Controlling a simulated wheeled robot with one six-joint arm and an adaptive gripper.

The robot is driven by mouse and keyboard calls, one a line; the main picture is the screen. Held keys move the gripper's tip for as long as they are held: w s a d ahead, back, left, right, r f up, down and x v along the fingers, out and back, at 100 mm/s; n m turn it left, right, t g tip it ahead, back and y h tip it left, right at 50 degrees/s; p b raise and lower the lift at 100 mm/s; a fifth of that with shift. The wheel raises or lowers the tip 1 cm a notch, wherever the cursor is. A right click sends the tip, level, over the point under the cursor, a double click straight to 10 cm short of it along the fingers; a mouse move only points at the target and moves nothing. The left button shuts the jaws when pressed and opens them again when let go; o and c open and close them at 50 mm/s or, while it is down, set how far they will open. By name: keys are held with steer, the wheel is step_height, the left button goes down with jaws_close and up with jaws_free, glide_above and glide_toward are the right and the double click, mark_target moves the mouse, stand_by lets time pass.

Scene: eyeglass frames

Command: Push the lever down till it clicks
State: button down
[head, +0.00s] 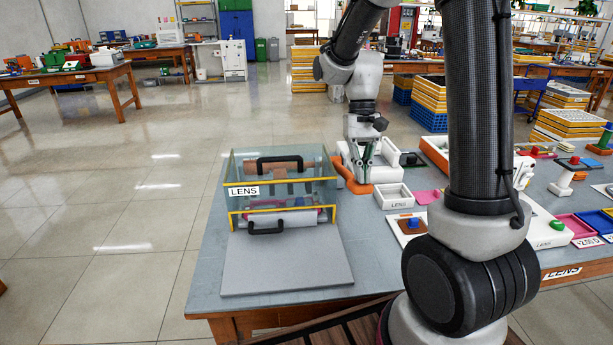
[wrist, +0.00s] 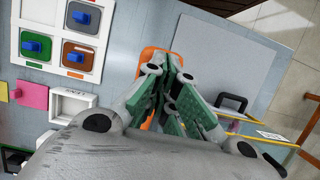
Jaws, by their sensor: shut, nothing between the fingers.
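The orange lever (head: 345,174) sticks out at the right side of the clear-walled machine marked LENS (head: 280,188), above the blue-grey bench top. Its end curves out under my gripper (head: 363,180). My gripper is shut and empty, pointing down, with its fingertips at or just above the lever. In the wrist view the orange lever (wrist: 150,60) shows behind and beside the green-padded fingers (wrist: 174,66). The fingers hide part of it, and I cannot tell whether they touch it.
A white LENS box (head: 394,203) stands close on the right of the lever. A grey plate (head: 288,262) lies in front of the machine, with black handles (head: 280,163) above it. Coloured trays (head: 575,226) and parts crowd the bench's right side.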

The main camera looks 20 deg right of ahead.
mark_target(362, 189)
steer(key=shift+s+f, duration=0.1)
steer(key=shift+f, duration=0.15)
steer(key=shift+x, duration=1.85)
steer(key=shift+f, duration=0.15)
steer(key=shift+w+x, duration=0.15)
steer(key=shift+x, duration=0.7)
steer(key=shift+w+x, duration=0.1)
steer(key=shift+x, duration=0.8)
steer(key=shift+f, duration=0.1)
